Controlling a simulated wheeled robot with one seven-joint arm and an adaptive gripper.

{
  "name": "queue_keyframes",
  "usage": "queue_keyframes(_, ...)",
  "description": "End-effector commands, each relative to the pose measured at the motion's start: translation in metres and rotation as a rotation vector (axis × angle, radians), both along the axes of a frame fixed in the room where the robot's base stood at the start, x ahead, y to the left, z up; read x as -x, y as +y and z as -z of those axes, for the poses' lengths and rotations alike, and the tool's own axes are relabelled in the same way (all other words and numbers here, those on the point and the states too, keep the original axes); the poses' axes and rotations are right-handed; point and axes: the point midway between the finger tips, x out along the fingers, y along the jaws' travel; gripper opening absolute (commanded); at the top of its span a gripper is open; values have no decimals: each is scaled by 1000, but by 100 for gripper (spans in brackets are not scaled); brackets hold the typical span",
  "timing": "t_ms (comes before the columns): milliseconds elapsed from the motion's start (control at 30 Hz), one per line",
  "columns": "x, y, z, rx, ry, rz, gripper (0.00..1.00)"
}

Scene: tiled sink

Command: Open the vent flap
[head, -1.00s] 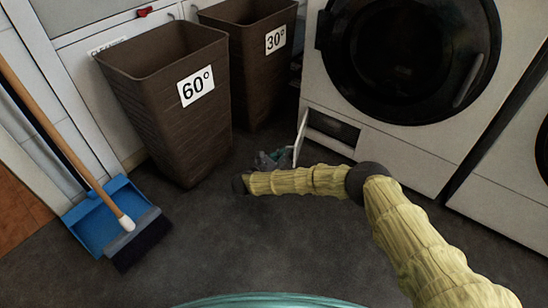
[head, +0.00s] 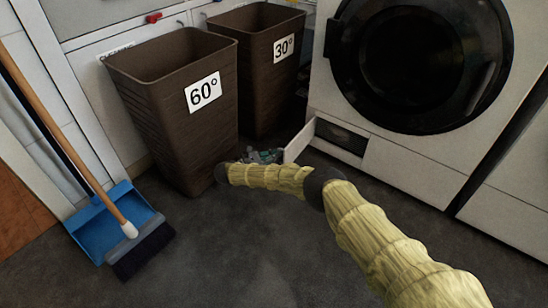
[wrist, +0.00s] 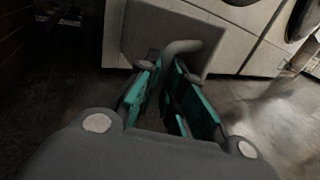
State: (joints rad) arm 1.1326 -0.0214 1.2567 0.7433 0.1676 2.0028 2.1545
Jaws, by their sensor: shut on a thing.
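The vent flap (head: 299,141) is a pale panel low on the front of the white machine. In the wrist view the flap (wrist: 138,38) is a grey panel with a curved grey handle (wrist: 184,46). My gripper (wrist: 166,72) has teal fingers closed on this handle. In the head view my gripper (head: 262,156) is small, at the flap's outer side, partly hidden behind my arm.
Two brown bins marked 60° (head: 180,110) and 30° (head: 262,62) stand left of the machine (head: 405,155), close to the gripper. A blue dustpan (head: 95,232) and a broom (head: 140,245) are at the left. The dark floor in front is clear.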

Motion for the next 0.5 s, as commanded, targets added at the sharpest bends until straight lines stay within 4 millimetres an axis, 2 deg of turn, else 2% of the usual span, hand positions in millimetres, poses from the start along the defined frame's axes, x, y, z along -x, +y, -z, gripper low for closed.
queue_keyframes(33, -4, -9, -3, 6, -3, 9, 0)
queue_keyframes(267, -4, -9, -3, 7, -5, 8, 0)
queue_keyframes(300, -4, -9, -3, 7, -5, 8, 13)
queue_keyframes(400, -4, -6, -3, 6, -4, 5, 31)
queue_keyframes(500, -3, -1, -2, 4, -3, 0, 31)
